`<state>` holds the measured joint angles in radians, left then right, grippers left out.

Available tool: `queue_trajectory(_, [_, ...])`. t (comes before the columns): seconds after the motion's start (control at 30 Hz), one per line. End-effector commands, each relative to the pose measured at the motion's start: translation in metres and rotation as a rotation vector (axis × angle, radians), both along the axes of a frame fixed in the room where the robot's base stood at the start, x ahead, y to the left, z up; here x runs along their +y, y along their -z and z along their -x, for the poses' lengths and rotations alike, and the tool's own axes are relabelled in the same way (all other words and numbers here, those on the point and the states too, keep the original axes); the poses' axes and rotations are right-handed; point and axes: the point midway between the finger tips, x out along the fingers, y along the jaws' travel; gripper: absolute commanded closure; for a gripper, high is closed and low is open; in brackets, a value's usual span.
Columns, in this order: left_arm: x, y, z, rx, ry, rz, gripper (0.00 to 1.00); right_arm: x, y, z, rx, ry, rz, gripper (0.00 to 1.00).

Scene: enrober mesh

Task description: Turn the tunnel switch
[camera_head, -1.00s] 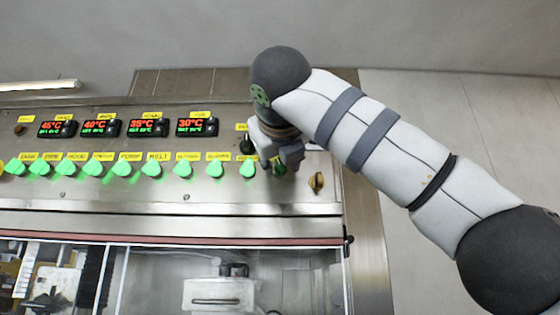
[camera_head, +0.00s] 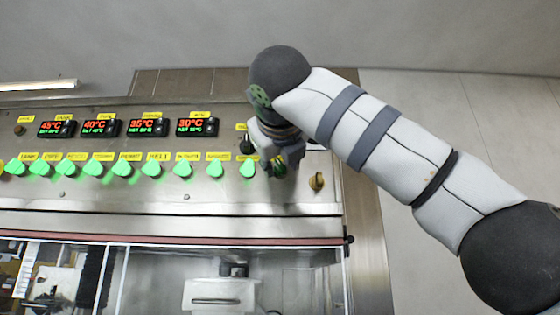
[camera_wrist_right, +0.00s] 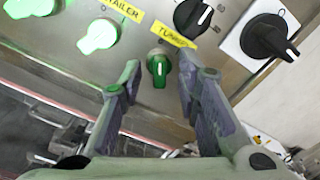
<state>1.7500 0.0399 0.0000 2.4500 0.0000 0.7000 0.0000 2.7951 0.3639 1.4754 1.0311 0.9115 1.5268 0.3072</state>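The tunnel switch (camera_wrist_right: 158,68) is a dark green knob under a yellow label reading "TUNNEL" in the right wrist view. Its handle points down the panel, roughly upright in that picture. My right gripper (camera_wrist_right: 160,70) is open, with one finger to the left of the knob and the other to the right. Gaps show between the knob and both fingers. In the head view my right gripper (camera_head: 281,160) is at the right end of the row of switches and partly covers the tunnel switch there. My left gripper is in neither view.
A bright green lit switch (camera_wrist_right: 100,36) sits to the left of the tunnel switch. A black knob (camera_wrist_right: 193,15) and a black rotary handle (camera_wrist_right: 268,40) on a white plate are to the upper right. A yellowish knob (camera_head: 317,181) sits near the panel's right edge.

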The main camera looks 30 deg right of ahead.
Motion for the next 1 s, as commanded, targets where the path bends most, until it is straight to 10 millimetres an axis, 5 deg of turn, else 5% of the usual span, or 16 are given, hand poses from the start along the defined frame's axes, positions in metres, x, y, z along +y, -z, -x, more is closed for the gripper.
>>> queue_trajectory(0.17, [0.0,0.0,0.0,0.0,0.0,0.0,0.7,0.004,-0.001,0.006,-0.002,-0.001,0.0,0.7])
queue_trajectory(0.6, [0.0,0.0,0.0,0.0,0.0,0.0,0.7,0.057,0.0,0.093,0.0,-0.001,0.0,0.7])
queue_trajectory(1.0, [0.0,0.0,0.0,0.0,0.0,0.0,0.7,0.063,0.0,0.103,0.0,0.0,0.0,0.7])
